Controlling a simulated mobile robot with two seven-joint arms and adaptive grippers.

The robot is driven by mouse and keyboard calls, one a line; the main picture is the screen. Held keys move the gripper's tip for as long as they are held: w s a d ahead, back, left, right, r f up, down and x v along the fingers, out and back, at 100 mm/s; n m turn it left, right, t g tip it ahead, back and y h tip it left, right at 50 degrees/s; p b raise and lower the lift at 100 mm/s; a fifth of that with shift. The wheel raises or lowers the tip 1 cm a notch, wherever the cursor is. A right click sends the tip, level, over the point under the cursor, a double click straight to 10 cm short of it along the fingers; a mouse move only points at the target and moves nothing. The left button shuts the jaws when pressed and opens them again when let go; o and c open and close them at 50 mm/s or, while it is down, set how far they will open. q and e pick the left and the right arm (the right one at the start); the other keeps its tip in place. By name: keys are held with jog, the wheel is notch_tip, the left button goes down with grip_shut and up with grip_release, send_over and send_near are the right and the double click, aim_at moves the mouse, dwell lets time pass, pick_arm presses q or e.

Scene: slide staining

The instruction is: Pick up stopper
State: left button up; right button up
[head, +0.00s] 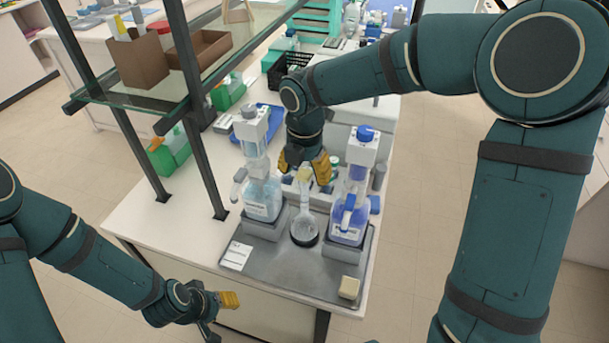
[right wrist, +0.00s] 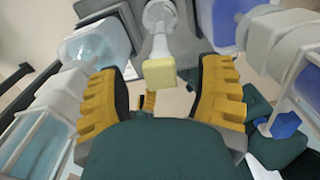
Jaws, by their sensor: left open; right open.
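The pale yellow stopper (right wrist: 160,72) sits at the end of the clear neck of the glass flask (head: 304,232). In the right wrist view it lies between the two spread yellow fingers of my right gripper (right wrist: 161,88), with a gap on each side. In the head view the right gripper (head: 307,165) is at the flask's top, and the stopper (head: 303,173) shows small there. The flask stands upright on the grey tray (head: 285,273). My left gripper (head: 220,312) is open and empty, low in front of the bench, away from the flask.
A light-blue bottle (head: 262,200) stands left of the flask and a purple bottle (head: 347,222) right of it, both close. A cream block (head: 349,288) lies at the tray's front right corner. A shelf post (head: 200,160) rises at the left.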

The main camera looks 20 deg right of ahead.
jog(key=shift+f, duration=0.35)
jog(key=c, duration=0.9)
jog(key=shift+o, duration=0.2)
